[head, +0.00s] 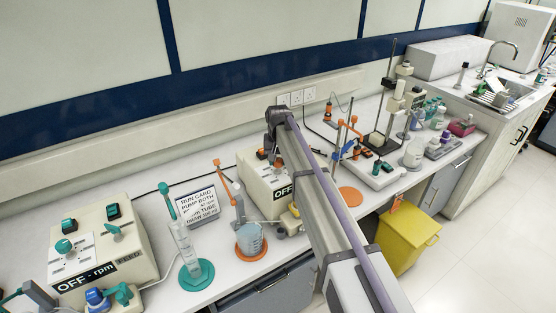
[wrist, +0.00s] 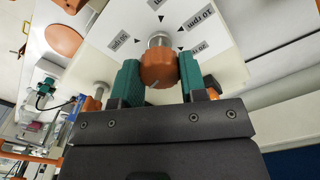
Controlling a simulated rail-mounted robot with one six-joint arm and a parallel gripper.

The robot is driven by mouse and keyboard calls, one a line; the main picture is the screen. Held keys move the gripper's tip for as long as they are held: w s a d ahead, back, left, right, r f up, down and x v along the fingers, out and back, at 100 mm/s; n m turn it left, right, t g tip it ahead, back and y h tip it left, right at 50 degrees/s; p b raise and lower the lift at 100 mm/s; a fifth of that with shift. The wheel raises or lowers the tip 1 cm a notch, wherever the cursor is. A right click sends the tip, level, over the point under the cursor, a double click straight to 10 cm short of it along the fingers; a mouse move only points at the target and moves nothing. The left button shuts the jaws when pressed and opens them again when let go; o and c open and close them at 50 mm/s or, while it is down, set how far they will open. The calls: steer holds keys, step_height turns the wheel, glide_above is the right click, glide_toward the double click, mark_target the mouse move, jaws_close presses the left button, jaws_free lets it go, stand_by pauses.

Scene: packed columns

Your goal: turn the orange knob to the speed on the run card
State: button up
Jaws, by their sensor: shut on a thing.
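The orange knob (wrist: 158,68) sits on a pale dial face (wrist: 225,50) in the wrist view. Black triangles and rpm labels surround it; one label reads 10 rpm, others are hard to read. My gripper (wrist: 160,75) has its two green fingers on either side of the knob, shut on it. In the head view my arm reaches over the cream pump box (head: 258,192), whose visible display reads OFF; the arm hides most of its top. The run card (head: 198,205) stands left of that box. It mentions pump, tube and draw 180 mL; its speed is too small to read.
A second cream box (head: 100,250) with teal knobs, also reading OFF, stands at the left. A teal-based cylinder (head: 187,250) and a beaker (head: 250,240) stand near the bench front. Stands and bottles crowd the right. A yellow bin (head: 408,240) is on the floor.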

mark_target(278, 160)
steer(key=shift+m, duration=0.4)
steer(key=o, duration=0.9)
step_height(278, 160, up, 11)
steer(key=p, duration=1)
steer(key=shift+f+p, duration=0.1)
steer(key=shift+p, duration=0.3)
